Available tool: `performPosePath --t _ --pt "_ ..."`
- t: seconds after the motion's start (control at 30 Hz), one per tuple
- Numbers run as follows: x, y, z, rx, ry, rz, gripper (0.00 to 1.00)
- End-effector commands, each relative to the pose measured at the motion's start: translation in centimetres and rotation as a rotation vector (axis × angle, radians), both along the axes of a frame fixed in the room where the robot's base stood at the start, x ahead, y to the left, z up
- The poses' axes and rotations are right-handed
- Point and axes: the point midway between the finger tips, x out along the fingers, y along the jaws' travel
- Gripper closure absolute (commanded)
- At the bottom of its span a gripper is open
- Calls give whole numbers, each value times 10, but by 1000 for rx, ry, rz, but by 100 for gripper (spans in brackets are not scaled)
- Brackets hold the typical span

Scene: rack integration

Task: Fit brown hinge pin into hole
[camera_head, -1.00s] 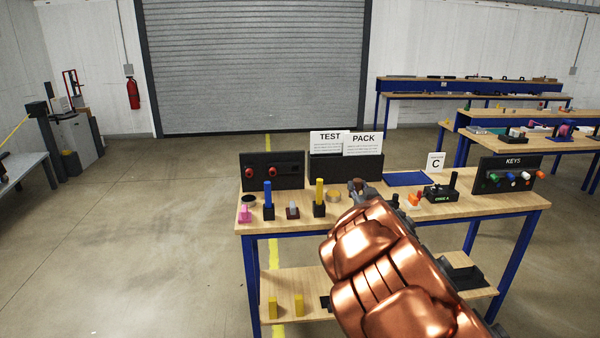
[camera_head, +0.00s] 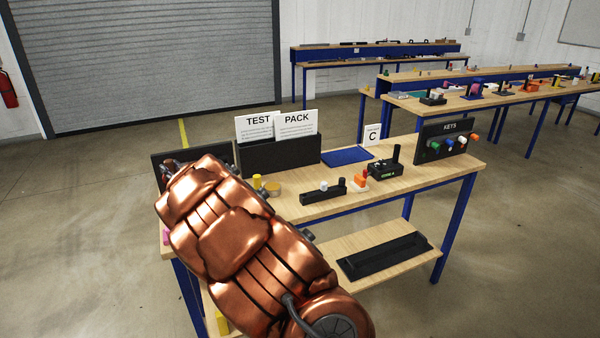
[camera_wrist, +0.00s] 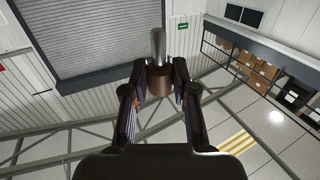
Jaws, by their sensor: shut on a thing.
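In the wrist view my gripper (camera_wrist: 160,72) is shut on the brown hinge pin (camera_wrist: 159,84). The pin has a wide brown part between the fingers and a narrower grey metal shaft pointing up in the picture, past the fingertips. In the head view my copper arm covers the left part of the workbench (camera_head: 420,178), and the pin cannot be made out there. A low black block (camera_head: 323,192) with a white peg stands on the bench, right of my arm. I cannot identify the hole in either view.
A black holder (camera_head: 282,157) with TEST and PACK cards, a blue mat (camera_head: 347,156), a black device (camera_head: 384,168) and a KEYS panel (camera_head: 446,140) stand on the bench. A long black tray (camera_head: 385,256) lies on its lower shelf.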

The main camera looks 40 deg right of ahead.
Motion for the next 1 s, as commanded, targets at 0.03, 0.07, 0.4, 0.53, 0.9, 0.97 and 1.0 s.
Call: performPosePath --t 0.03,0.07,0.4,0.53,0.9,0.97,1.0 --pt "7 -17 -11 7 -4 8 100" --pt "10 -25 -13 5 -6 16 100" --pt "12 -158 -34 2 -6 11 100" --pt "-2 -217 -48 3 -4 -18 100" --pt "-66 -364 -95 1 -2 -131 100" --pt "-77 -381 -102 1 -1 -146 100" --pt "-84 -391 -106 2 -2 -157 100"
